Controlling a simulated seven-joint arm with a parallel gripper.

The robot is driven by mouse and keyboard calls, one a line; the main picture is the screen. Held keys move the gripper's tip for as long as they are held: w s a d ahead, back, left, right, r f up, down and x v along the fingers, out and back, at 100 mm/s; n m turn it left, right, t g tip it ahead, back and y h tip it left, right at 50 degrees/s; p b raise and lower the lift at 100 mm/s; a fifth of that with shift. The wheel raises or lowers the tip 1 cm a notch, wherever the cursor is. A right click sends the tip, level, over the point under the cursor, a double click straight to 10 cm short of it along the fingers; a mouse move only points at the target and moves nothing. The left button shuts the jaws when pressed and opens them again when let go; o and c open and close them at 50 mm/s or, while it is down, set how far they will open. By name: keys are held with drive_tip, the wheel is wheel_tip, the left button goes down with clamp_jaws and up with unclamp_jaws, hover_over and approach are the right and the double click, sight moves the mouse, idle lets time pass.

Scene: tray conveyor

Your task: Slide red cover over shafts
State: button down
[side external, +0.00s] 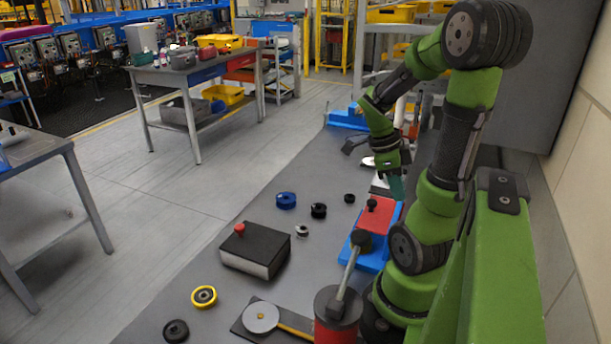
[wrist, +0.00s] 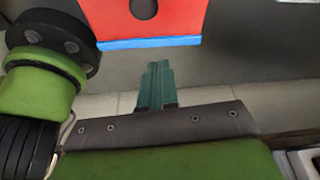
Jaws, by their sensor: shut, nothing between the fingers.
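The red cover (side external: 382,218), a flat plate with a black knob, lies on a blue base (side external: 371,262) beside my arm. In the wrist view the red cover (wrist: 185,22) shows at the top, with a dark round spot and a blue strip along its near edge. My gripper (side external: 397,188) has teal fingers and points down near the cover's far right corner. In the wrist view my gripper (wrist: 155,68) is shut and empty, with the cover beyond the fingertips. I cannot tell whether it touches the cover. No shafts can be made out.
A black box (side external: 256,248) with a red knob stands to the left. Blue, black and yellow rings (side external: 204,296) lie spread on the grey surface. A grey disc (side external: 261,317) and a red cylinder (side external: 338,318) are at the front. The surface left of the rings is clear.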

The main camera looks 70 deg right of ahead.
sight(380, 212)
drive_tip(key=v, duration=0.8)
drive_tip(key=shift+r, duration=0.4)
drive_tip(key=shift+w, duration=0.1)
drive_tip(key=w+a+f+n+t, duration=0.1)
drive_tip(key=w+a+n+t, duration=0.75)
drive_tip(key=n, duration=0.95)
drive_tip(key=w+a+r+n+t+y, duration=0.1)
drive_tip(key=w+a+n, duration=0.1)
drive_tip(key=a+n, duration=0.4)
drive_tip(key=w+a+r+n+t+y, duration=0.1)
drive_tip(key=w+a+r+n+t, duration=0.1)
drive_tip(key=a+n, duration=0.4)
drive_tip(key=a, duration=0.3)
drive_tip(key=shift+w+a+y, duration=0.2)
drive_tip(key=shift+y, duration=0.1)
drive_tip(key=shift+r, duration=0.1)
